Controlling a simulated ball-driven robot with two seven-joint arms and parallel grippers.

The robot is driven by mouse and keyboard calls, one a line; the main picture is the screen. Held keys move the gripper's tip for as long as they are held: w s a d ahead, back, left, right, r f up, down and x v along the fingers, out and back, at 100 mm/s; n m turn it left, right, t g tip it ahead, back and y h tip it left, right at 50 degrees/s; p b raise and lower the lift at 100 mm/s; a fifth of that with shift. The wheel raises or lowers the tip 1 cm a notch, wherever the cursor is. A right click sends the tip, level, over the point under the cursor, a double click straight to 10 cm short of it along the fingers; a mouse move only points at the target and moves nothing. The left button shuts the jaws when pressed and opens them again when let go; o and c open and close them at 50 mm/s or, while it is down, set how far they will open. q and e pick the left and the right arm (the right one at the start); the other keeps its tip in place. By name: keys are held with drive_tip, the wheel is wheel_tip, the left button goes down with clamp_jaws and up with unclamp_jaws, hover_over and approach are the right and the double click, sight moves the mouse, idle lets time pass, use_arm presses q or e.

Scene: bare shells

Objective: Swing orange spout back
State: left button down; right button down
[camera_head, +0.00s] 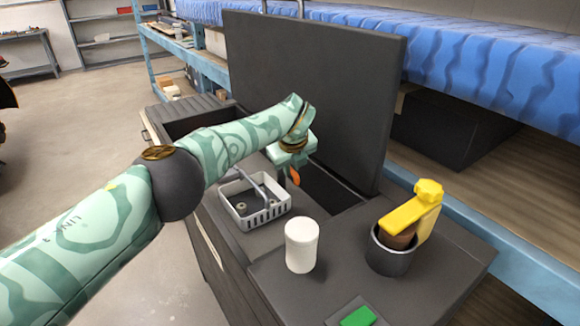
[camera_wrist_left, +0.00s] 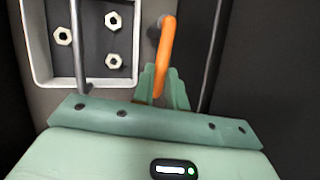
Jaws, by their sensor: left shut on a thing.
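The orange spout (camera_wrist_left: 166,50) is a short bent rod beside the grey basket in the left wrist view. In the head view a small part of it (camera_head: 295,177) shows below my left gripper (camera_head: 289,170). In the left wrist view my left gripper (camera_wrist_left: 160,95) is shut on the lower end of the spout. The spout's far end points away from the gripper, next to the basket's right wall. My right gripper is in neither view.
A grey basket (camera_head: 246,219) with nuts inside and a handle stands left of the spout. A white jar (camera_head: 301,245), a dark cup (camera_head: 388,257) holding a yellow-handled thing (camera_head: 413,210), and a green block (camera_head: 358,316) are nearer. A tall dark panel (camera_head: 310,85) stands behind.

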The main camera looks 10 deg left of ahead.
use_arm(q)
drive_tip(key=shift+r, duration=0.1)
drive_tip(key=c, duration=1.4)
unclamp_jaws()
